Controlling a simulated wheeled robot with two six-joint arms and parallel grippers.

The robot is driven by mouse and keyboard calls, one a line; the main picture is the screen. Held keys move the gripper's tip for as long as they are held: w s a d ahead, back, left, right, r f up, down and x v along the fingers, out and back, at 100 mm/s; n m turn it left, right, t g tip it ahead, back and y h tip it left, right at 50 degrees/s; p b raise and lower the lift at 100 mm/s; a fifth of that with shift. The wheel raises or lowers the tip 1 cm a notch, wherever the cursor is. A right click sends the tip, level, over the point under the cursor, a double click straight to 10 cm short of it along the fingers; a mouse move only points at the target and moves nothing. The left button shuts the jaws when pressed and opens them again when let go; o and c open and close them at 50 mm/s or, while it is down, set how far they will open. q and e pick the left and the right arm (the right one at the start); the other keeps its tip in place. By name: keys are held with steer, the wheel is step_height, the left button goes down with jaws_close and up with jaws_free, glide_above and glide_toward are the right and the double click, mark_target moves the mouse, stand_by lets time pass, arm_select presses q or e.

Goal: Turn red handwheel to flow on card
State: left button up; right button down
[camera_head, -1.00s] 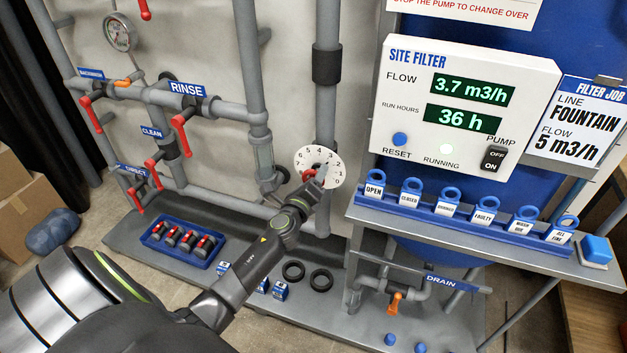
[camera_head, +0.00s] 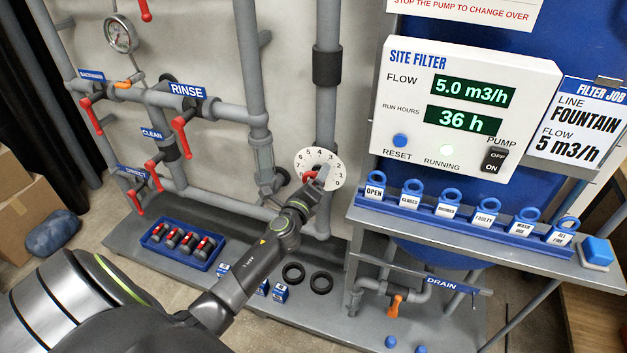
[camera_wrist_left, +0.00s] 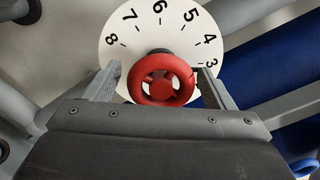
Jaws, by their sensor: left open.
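The red handwheel (camera_wrist_left: 161,80) sits in front of a white numbered dial (camera_wrist_left: 135,35) in the left wrist view. In the head view the dial (camera_head: 337,163) is on the grey pipe and the handwheel (camera_head: 311,176) is mostly hidden by my gripper. My left gripper (camera_head: 318,181) is at the wheel. In the left wrist view its open fingers (camera_wrist_left: 158,88) stand on either side of the wheel, with gaps showing. The flow display (camera_head: 473,91) reads 5.0 m3/h. The job card (camera_head: 575,125) reads line FOUNTAIN, flow 5 m3/h. My right gripper is not in view.
The panel (camera_head: 462,105) also shows 36 h and a pump switch (camera_head: 494,159). A shelf of blue tags (camera_head: 480,222) lies right of the dial. Red-levered valves (camera_head: 181,137) stand at left.

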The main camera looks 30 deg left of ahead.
arm_select(q)
steer(key=v, duration=1.7)
steer(key=shift+s, duration=0.2)
steer(key=shift+f, duration=0.1)
steer(key=s+f+n+g, duration=0.3)
steer(key=f, duration=0.6)
steer(key=s+a+f+n+g+h+p, duration=0.1)
steer(key=s+f+n+g, duration=0.2)
steer(key=f, duration=0.6)
steer(key=s+f+n+g, duration=0.2)
steer(key=s+f+n, duration=0.15)
steer(key=f, duration=0.65)
steer(key=s+d+f+n+g, duration=0.1)
steer(key=s+f+n, duration=0.3)
steer(key=s, duration=0.5)
steer(key=s+d+f+n+g+h+p, duration=0.1)
steer(key=s+d+f+n+g, duration=0.1)
steer(key=s+f+n+g, duration=0.2)
steer(key=s+d+f+n+g+h+p, duration=0.1)
steer(key=s+f+n+g, duration=0.2)
steer(key=s, duration=1.1)
step_height(320, 180, down, 6)
steer(key=shift+d+r+n, duration=0.2)
steer(key=shift+d+n, duration=0.05)
steer(key=shift+n, duration=1)
steer(key=shift+s, duration=0.15)
